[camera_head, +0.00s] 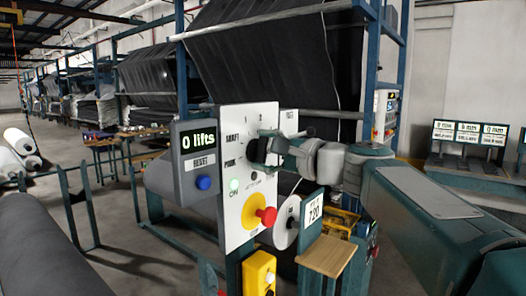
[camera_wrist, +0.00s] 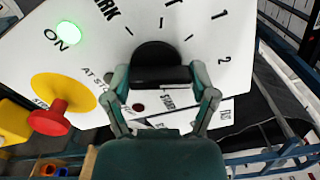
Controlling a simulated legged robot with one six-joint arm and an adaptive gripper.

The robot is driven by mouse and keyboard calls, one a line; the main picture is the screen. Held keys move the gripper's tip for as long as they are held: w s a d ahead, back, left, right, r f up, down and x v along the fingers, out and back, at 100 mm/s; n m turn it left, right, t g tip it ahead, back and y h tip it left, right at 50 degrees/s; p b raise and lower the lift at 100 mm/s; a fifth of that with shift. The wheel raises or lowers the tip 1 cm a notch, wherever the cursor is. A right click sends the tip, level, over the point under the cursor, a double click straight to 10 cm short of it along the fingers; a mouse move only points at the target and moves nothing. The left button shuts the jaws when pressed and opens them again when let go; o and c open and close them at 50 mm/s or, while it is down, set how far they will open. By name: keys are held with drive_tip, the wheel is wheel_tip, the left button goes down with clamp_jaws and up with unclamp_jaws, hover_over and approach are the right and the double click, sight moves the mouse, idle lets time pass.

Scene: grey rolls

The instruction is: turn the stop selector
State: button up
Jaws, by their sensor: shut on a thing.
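The stop selector is a black round knob (camera_head: 256,150) on a white upright panel (camera_head: 233,200), with tick marks and printed labels such as PARK around it. In the wrist view the black knob (camera_wrist: 155,55) has a raised bar across its near side. My gripper (camera_head: 268,148) reaches the panel from the right. In the wrist view its two fingers (camera_wrist: 161,78) close on either side of the knob's bar. The knob's pointer direction is hard to tell.
A red button on a yellow disc (camera_head: 266,216) and a lit green ON lamp (camera_head: 234,185) sit below the knob. A grey box (camera_head: 197,160) reading "0 lifts" with a blue button is to the left. A wooden shelf (camera_head: 327,256) juts out below my arm.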

drive_tip(key=shift+w+f, duration=0.1)
drive_tip(key=shift+f, duration=0.25)
drive_tip(key=o, duration=1)
drive_tip(key=shift+o, duration=0.2)
drive_tip(key=shift+r, duration=0.1)
drive_tip(key=shift+d, duration=0.1)
drive_tip(key=shift+r, duration=0.1)
drive_tip(key=v, duration=1.2)
